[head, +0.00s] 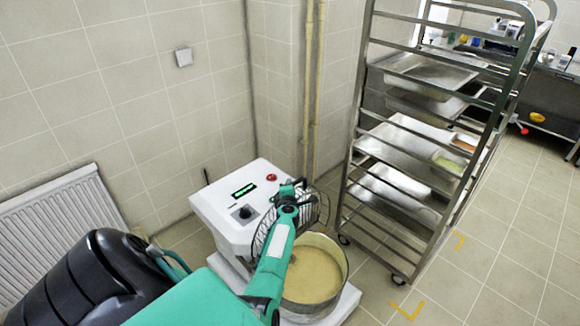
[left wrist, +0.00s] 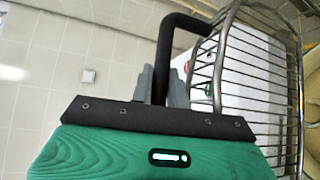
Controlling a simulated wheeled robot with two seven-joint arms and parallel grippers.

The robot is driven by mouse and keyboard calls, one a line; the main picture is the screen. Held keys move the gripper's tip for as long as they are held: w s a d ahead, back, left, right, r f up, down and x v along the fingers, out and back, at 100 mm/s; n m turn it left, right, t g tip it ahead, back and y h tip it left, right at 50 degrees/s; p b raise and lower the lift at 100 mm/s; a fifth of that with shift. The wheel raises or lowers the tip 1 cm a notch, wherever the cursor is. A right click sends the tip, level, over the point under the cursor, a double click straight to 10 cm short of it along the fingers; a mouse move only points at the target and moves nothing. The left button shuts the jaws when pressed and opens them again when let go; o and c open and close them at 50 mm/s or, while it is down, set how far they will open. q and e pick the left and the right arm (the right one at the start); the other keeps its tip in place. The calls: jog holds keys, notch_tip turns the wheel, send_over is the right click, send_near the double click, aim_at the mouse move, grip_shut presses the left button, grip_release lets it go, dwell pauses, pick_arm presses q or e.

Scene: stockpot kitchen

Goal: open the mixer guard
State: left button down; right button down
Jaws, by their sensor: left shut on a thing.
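The mixer (head: 225,226) is a white machine with a green display, a black knob and a red button. Its steel bowl (head: 342,262) holds a pale dough-like mass, seen from above. The wire guard (head: 318,206) is at the mixer's front above the bowl's back, partly hidden by my arm; how far it is raised is hard to tell. In the left wrist view, the guard's bars (left wrist: 256,84) curve beside a black handle (left wrist: 186,22). My left gripper (head: 289,196) is shut on this handle; its grey fingers (left wrist: 160,86) are around the bar. My right gripper is out of view.
A tall steel rack (head: 352,165) with trays stands on castors close to the mixer's right. A white radiator (head: 60,212) is on the left wall. Pipes (head: 312,100) run up the corner behind. Tiled floor is clear at the lower right.

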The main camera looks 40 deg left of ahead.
pick_arm(q)
jog(key=c, duration=1.4)
grip_release()
jog(key=shift+o, duration=0.2)
jog(key=shift+s+d+r+p, duration=0.1)
jog(key=shift+s+d+p, duration=0.1)
jog(key=shift+d+p, duration=0.1)
jog(key=p+v, duration=0.5)
jog(key=v, duration=0.8)
jog(key=shift+p, duration=0.4)
jog(key=shift+s, duration=0.1)
